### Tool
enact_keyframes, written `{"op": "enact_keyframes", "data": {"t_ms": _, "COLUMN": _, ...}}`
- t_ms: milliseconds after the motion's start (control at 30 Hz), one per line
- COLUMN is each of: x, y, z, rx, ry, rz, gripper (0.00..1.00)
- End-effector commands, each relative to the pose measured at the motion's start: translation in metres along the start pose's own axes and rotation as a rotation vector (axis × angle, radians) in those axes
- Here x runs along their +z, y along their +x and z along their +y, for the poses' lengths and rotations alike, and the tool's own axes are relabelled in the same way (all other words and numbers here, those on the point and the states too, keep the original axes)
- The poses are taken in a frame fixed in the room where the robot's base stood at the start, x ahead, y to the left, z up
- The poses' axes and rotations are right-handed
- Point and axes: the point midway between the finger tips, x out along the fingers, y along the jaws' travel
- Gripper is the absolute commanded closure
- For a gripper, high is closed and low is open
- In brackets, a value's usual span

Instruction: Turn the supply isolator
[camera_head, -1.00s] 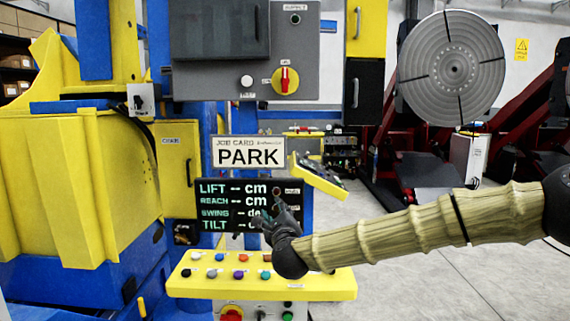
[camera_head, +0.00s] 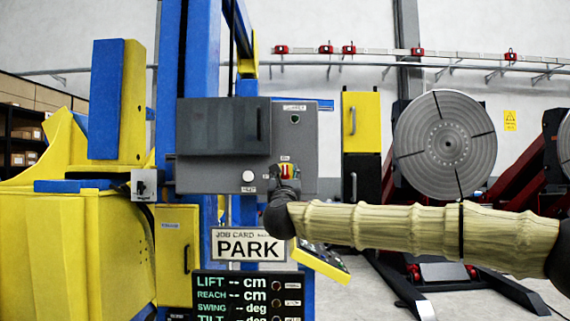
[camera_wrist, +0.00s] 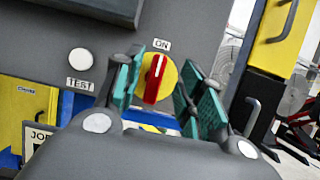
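The supply isolator is a red rotary knob (camera_wrist: 154,80) with a white line on a yellow round plate (camera_wrist: 167,77), on a grey panel. In the wrist view its line points up, slightly tilted, near a label "ON". My gripper (camera_wrist: 164,84) is open, with its teal finger pads to the left and right of the knob. Contact cannot be made out. In the head view my gripper (camera_head: 286,172) is in front of the isolator and hides most of it; a little red and yellow (camera_head: 284,171) shows between the fingers.
A white TEST button (camera_wrist: 80,59) is left of the knob. A dark box (camera_head: 223,127) juts from the grey panel (camera_head: 308,142). A PARK card (camera_head: 248,246) and a display (camera_head: 235,295) are below. A yellow cabinet (camera_head: 361,120) stands right.

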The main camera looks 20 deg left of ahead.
Motion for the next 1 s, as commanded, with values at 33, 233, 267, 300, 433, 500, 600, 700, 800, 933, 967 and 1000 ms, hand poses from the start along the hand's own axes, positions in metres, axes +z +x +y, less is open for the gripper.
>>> {"op": "enact_keyframes", "data": {"t_ms": 33, "x": 0.004, "y": 0.011, "z": 0.001, "rx": 0.000, "ry": 0.000, "rz": 0.000, "gripper": 0.61}}
{"op": "enact_keyframes", "data": {"t_ms": 233, "x": 0.003, "y": 0.038, "z": 0.001, "rx": 0.000, "ry": -0.002, "rz": -0.001, "gripper": 0.61}}
{"op": "enact_keyframes", "data": {"t_ms": 267, "x": 0.003, "y": 0.041, "z": 0.001, "rx": 0.001, "ry": -0.002, "rz": 0.000, "gripper": 0.61}}
{"op": "enact_keyframes", "data": {"t_ms": 300, "x": 0.002, "y": 0.045, "z": 0.001, "rx": 0.000, "ry": -0.002, "rz": 0.000, "gripper": 0.61}}
{"op": "enact_keyframes", "data": {"t_ms": 433, "x": 0.001, "y": 0.052, "z": 0.001, "rx": 0.001, "ry": -0.001, "rz": 0.000, "gripper": 0.61}}
{"op": "enact_keyframes", "data": {"t_ms": 500, "x": 0.000, "y": 0.054, "z": 0.000, "rx": 0.000, "ry": -0.001, "rz": 0.000, "gripper": 0.61}}
{"op": "enact_keyframes", "data": {"t_ms": 600, "x": 0.000, "y": 0.055, "z": 0.000, "rx": 0.001, "ry": -0.001, "rz": 0.000, "gripper": 0.61}}
{"op": "enact_keyframes", "data": {"t_ms": 700, "x": 0.000, "y": 0.055, "z": 0.001, "rx": 0.001, "ry": -0.001, "rz": 0.000, "gripper": 0.61}}
{"op": "enact_keyframes", "data": {"t_ms": 800, "x": 0.000, "y": 0.055, "z": 0.001, "rx": 0.001, "ry": -0.001, "rz": 0.000, "gripper": 0.63}}
{"op": "enact_keyframes", "data": {"t_ms": 933, "x": 0.000, "y": 0.055, "z": 0.001, "rx": 0.001, "ry": -0.001, "rz": 0.000, "gripper": 0.86}}
{"op": "enact_keyframes", "data": {"t_ms": 967, "x": 0.000, "y": 0.055, "z": 0.001, "rx": 0.001, "ry": -0.001, "rz": 0.000, "gripper": 0.92}}
{"op": "enact_keyframes", "data": {"t_ms": 1000, "x": 0.000, "y": 0.055, "z": 0.001, "rx": 0.001, "ry": -0.001, "rz": 0.000, "gripper": 0.99}}
